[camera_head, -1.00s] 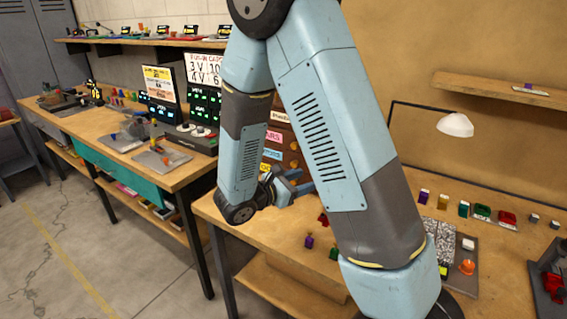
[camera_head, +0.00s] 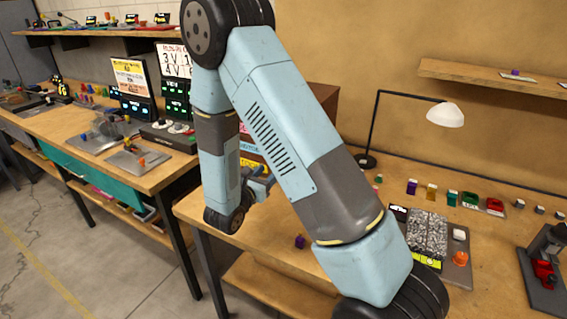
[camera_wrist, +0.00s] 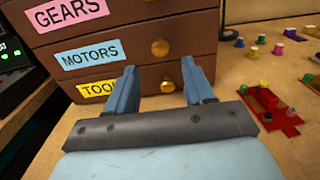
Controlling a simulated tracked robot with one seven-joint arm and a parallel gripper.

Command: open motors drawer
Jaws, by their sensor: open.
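The wooden drawer unit (camera_wrist: 210,20) stands in front of my gripper in the wrist view. Its motors drawer (camera_wrist: 115,62) has a blue MOTORS label (camera_wrist: 90,55) and a round brass knob (camera_wrist: 160,47), and looks shut. My gripper (camera_wrist: 158,72) is open, its two blue fingers pointing at the drawer front, one on each side of the line to the knob and a little below it. The fingers appear empty. In the head view my gripper (camera_head: 262,180) is partly hidden, and my arm covers most of the drawer unit (camera_head: 325,98).
The pink GEARS drawer (camera_wrist: 110,18) is above and the yellow TOOLS drawer (camera_wrist: 100,88) is below, with its own knob (camera_wrist: 167,85). A red tray (camera_wrist: 268,110) and small coloured parts lie right of the unit. A lamp (camera_head: 445,115) stands on the bench.

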